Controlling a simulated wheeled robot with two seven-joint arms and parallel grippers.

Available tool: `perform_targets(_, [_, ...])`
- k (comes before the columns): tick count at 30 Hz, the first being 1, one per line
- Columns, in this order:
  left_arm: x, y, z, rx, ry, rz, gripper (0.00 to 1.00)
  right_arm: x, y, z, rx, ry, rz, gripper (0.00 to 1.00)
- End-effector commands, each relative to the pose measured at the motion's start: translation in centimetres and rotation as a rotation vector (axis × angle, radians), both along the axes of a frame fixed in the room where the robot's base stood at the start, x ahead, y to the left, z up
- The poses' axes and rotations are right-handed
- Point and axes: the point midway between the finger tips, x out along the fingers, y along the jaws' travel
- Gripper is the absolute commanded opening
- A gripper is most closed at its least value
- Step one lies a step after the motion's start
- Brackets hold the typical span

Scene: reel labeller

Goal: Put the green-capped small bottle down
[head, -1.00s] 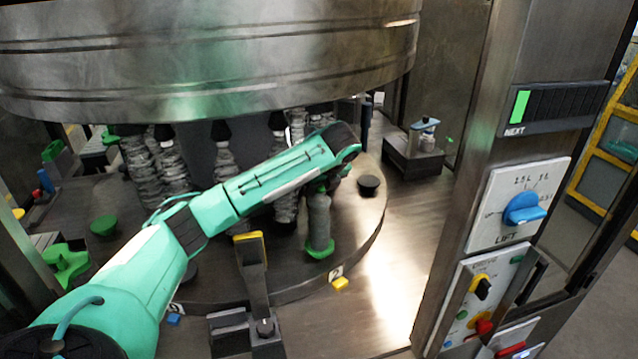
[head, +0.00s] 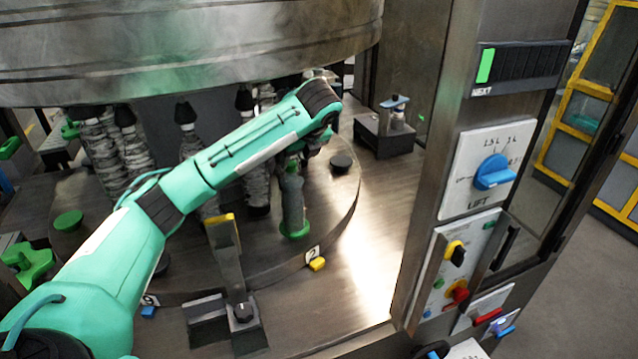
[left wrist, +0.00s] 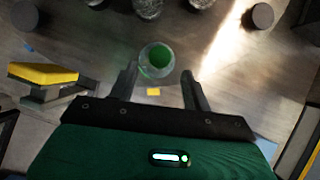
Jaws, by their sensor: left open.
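The green-capped small bottle (head: 292,203) stands upright on a green round seat (head: 297,235) near the front right edge of the round turntable (head: 335,205). Its body looks grey and slim. The left wrist view shows its green cap (left wrist: 158,56) from above, just beyond and between my two finger ends. My left gripper (left wrist: 161,72) is open and empty, with the fingers apart on either side of the bottle's line. In the head view my left gripper (head: 312,145) is above the bottle, its fingertips partly hidden. My right gripper is not in view.
A large metal drum (head: 190,45) hangs low over the turntable. Several dark-necked, wrapped columns (head: 190,145) stand behind my arm. A yellow-topped post (head: 228,255) is at the front. A control pillar (head: 440,215) is on the right. Bare metal deck (head: 370,255) lies between.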

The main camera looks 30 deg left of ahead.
Motion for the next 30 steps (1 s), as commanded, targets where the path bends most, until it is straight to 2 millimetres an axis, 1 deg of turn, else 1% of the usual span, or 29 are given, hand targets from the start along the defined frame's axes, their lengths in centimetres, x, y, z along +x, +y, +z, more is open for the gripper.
perform_targets(1, [-0.4,-0.7,0.3,0.005,0.001,-0.004,0.49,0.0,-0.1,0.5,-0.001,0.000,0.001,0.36])
perform_targets(3, [-1.1,-1.7,0.3,0.005,0.001,-0.002,0.49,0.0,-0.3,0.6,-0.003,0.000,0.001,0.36])
perform_targets(12, [-3.5,-6.4,0.1,0.003,0.002,-0.003,0.49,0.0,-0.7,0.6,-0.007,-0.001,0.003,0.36])
perform_targets(18, [-4.8,-8.7,0.0,0.002,0.002,-0.002,0.49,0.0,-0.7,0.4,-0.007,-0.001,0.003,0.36])
perform_targets(24, [-5.3,-9.5,0.0,0.002,0.003,0.001,0.49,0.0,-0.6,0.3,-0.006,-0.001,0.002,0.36])
perform_targets(30, [-5.3,-9.6,0.0,0.001,0.004,0.001,0.49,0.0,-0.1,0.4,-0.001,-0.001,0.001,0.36])
